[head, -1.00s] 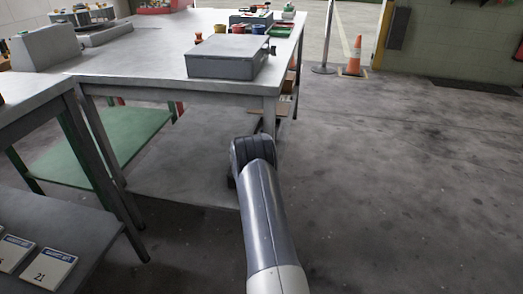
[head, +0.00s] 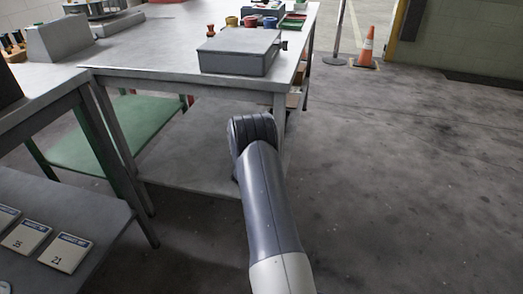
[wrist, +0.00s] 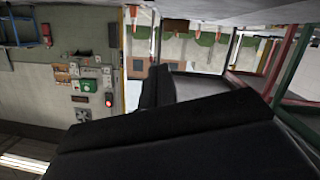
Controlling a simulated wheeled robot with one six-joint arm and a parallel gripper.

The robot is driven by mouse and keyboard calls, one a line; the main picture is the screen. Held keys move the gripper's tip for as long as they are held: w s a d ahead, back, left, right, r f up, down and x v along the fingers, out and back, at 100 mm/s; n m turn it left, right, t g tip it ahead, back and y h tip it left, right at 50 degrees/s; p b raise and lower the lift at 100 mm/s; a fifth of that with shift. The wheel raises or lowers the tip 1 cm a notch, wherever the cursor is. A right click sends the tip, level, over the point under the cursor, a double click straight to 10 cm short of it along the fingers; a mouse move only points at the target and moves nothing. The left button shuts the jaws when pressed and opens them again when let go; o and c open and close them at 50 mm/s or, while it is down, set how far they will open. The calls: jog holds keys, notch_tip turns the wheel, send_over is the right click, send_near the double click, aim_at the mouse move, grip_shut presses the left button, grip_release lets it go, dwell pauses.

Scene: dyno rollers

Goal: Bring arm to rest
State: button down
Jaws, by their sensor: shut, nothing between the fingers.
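My arm (head: 268,205) reaches forward from the bottom of the head view, its dark rounded joint in front of the workbench's near right leg. My gripper is hidden behind that joint in the head view. In the wrist view my gripper (wrist: 172,106) shows as two large dark finger shapes, shut with nothing held. The wrist picture is turned on its side or upside down, with orange cones hanging from the top.
A metal workbench (head: 150,50) with a grey box (head: 240,52) and small coloured cups stands ahead. A lower shelf (head: 60,215) with numbered cards is at near left. A traffic cone (head: 367,48) stands at the back right. The floor (head: 420,190) on the right is clear.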

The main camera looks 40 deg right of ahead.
jog(key=shift+v, duration=1.45)
jog(key=b+x, duration=0.2)
jog(key=x, duration=0.6)
jog(key=shift+w+d+f+b, duration=0.2)
jog(key=shift+d+b, duration=0.05)
jog(key=shift+b, duration=0.05)
jog(key=shift+b+x, duration=0.3)
jog(key=shift+x, duration=0.8)
jog(key=shift+r, duration=0.2)
jog(key=shift+a, duration=0.1)
